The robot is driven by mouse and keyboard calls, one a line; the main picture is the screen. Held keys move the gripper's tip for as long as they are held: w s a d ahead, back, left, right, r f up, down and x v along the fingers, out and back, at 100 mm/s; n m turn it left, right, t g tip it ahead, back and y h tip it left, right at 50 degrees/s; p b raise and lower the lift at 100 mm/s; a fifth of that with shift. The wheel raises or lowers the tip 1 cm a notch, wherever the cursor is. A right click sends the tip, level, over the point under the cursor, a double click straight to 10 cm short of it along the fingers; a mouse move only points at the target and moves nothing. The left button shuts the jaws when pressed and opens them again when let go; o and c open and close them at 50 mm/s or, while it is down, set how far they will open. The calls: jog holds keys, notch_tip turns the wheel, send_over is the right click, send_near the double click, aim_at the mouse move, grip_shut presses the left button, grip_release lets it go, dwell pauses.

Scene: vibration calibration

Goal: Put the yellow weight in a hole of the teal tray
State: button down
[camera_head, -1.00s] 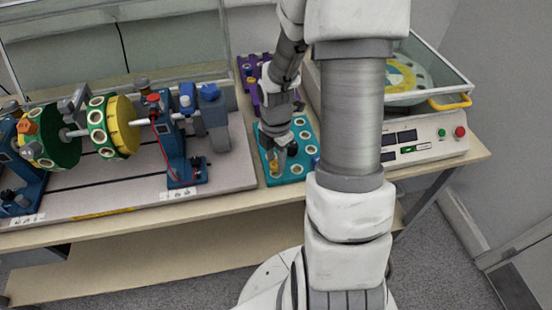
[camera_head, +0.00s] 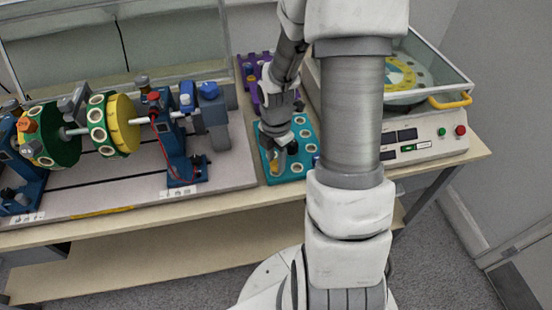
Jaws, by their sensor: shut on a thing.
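The teal tray (camera_head: 285,178) lies flat on the table in the middle of the view, with white-rimmed round holes along its right side. My gripper (camera_head: 277,160) is over the tray's front left part, pointing down. It is shut on the yellow weight (camera_head: 275,169), which shows as a small yellow-orange patch at the fingertips. I cannot tell whether the weight is inside a hole or just above the tray. My wrist and fingers hide the tray's left and back parts.
A rotor rig with green and yellow discs (camera_head: 122,125) and blue supports (camera_head: 184,150) stands left of the tray. A purple tray (camera_head: 246,62) is behind. A white balancing machine (camera_head: 430,140) with a clear cover is at the right, partly behind my arm.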

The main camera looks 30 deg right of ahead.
jog(key=shift+f+b, duration=0.55)
jog(key=shift+f, duration=0.3)
dwell(0.3)
jog(key=shift+c, duration=2.2)
grip_release()
notch_tip(320, 180, up, 17)
jog(key=p, duration=0.4)
jog(key=shift+r, duration=0.2)
